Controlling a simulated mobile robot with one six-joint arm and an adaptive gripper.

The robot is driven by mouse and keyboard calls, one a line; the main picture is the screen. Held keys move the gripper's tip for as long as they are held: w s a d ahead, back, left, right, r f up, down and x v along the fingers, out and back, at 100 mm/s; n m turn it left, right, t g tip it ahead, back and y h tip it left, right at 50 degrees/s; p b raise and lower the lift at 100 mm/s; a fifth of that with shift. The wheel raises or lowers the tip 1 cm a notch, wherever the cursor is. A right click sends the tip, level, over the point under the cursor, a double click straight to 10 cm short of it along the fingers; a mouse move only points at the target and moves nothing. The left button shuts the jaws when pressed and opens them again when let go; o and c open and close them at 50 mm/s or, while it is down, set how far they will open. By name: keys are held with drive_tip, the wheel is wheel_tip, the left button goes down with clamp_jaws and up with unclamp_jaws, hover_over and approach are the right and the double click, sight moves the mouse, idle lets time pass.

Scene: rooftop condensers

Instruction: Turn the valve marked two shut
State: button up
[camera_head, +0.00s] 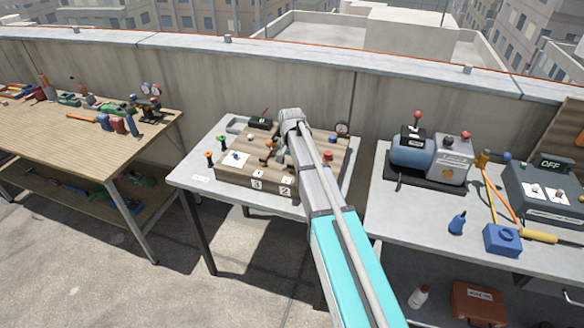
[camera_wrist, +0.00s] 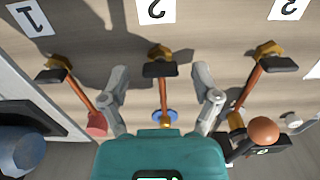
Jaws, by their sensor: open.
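In the wrist view, three brass valves stand in a row on a wooden board, each with a black piece and a copper-coloured bar. The middle valve (camera_wrist: 160,54) is beside an upside-down label two (camera_wrist: 156,10). Its bar (camera_wrist: 163,95) runs straight toward my gripper, with a blue disc (camera_wrist: 172,115) near its lower end. My gripper (camera_wrist: 160,72) is open, with one finger on each side of this valve and a visible gap to both.
In the wrist view, the valve by label one (camera_wrist: 50,72) is at left and another (camera_wrist: 265,52) at right, both close to the fingers. An orange ball (camera_wrist: 263,130) is near the right finger. Side tables (camera_head: 100,125) and (camera_head: 415,212) hold other tools.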

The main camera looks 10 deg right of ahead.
drive_tip(key=shift+n, duration=0.5)
